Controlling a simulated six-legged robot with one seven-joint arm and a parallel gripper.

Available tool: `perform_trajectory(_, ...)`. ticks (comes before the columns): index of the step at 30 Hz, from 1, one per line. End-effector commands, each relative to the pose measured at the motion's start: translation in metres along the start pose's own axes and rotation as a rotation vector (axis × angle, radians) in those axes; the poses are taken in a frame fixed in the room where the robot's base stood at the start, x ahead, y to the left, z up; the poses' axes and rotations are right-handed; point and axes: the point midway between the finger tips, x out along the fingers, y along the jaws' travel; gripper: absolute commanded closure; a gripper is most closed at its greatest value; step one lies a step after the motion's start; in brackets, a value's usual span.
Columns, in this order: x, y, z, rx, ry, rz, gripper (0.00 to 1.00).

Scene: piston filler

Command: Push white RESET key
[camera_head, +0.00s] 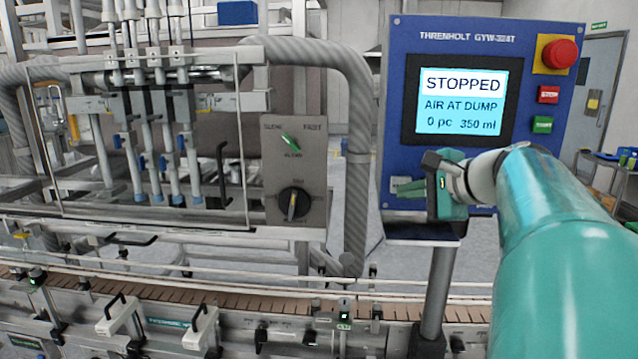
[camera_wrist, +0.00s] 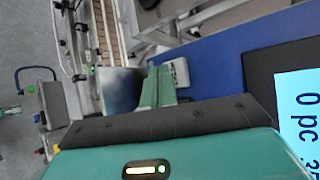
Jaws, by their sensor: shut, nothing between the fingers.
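The blue control panel (camera_head: 395,130) carries a lit screen (camera_head: 462,98) reading STOPPED, AIR AT DUMP, 0 pc 350 ml. A small pale key (camera_head: 402,183), seemingly the white RESET key, is at the panel's lower left; its label is not readable. My gripper (camera_head: 440,187) is shut and empty, just right of the key in the head view. In the wrist view, the shut green fingers (camera_wrist: 158,86) are close beside the pale key (camera_wrist: 178,72) on the blue panel face. I cannot tell whether they touch it.
A red mushroom button (camera_head: 559,54), a red button (camera_head: 549,95) and a green button (camera_head: 543,125) line the panel's right side. A grey switch box (camera_head: 296,165) stands to the left. The conveyor (camera_head: 220,300) runs below the filler nozzles.

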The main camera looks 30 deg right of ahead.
Motion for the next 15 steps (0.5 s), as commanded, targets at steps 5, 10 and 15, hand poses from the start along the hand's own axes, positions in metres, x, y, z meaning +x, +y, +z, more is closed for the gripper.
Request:
perform_trajectory(5, 0.0, 0.0, 0.0, 0.0, 0.0, 0.0, 1.0)
perform_trajectory(10, -0.007, 0.004, 0.005, -0.001, 0.0, -0.001, 1.0)
perform_trajectory(15, -0.018, 0.012, 0.013, -0.001, -0.001, -0.001, 1.0)
